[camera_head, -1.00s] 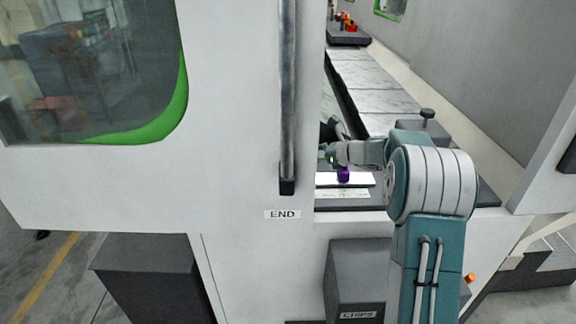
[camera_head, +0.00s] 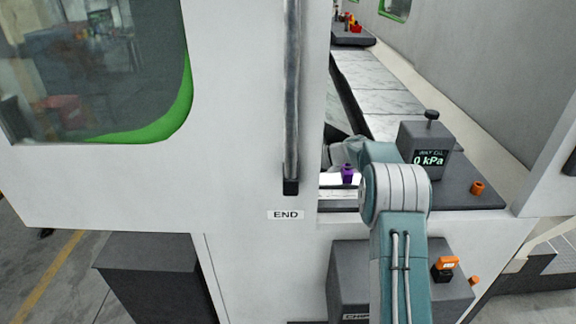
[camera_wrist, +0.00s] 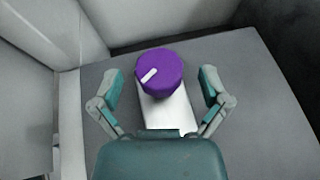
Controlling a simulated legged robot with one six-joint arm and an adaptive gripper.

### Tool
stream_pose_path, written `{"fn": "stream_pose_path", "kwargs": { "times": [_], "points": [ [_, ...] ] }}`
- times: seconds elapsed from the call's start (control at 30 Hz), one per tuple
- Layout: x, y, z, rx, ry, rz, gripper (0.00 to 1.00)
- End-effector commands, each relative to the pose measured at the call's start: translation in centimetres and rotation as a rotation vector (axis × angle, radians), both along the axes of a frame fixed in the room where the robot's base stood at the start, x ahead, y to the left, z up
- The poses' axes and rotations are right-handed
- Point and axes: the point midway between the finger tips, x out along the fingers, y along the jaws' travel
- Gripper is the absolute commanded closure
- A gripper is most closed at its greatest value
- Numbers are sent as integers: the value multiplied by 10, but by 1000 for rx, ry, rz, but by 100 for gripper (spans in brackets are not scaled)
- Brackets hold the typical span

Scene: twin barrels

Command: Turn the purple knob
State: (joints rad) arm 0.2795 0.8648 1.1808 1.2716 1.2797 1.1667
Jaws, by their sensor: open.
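The purple knob (camera_wrist: 164,72) is round with a white pointer line on its face. It sits on a pale metal plate (camera_wrist: 172,112) in the wrist view, and its pointer slants toward the lower left. The knob also shows small in the head view (camera_head: 347,173), beside my arm. My gripper (camera_wrist: 161,86) is open, with one finger on each side of the knob. Gaps show between both fingers and the knob, so it is not held. In the head view my gripper is mostly hidden behind the white machine panel and my arm.
A dark box reading 0 kPa (camera_head: 428,150) with a black top knob stands right of my arm. The white machine panel with a vertical bar handle (camera_head: 291,100) borders the opening on the left. A grey wall runs along the right.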

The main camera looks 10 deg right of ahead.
Motion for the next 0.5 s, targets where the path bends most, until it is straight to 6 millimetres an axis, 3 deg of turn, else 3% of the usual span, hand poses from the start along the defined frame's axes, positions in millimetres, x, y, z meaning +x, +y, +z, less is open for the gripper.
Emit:
{"fn": "stream_pose_path", "kwargs": {
  "times": [0.13, 0.43, 0.47, 0.5],
  "points": [
    [5, 12, -5, 0, 0, 1, 5],
    [6, 14, -6, 0, 0, 0, 5],
    [6, 14, -6, 0, 0, 0, 13],
    [6, 14, -6, 0, 0, 0, 31]
  ]
}}
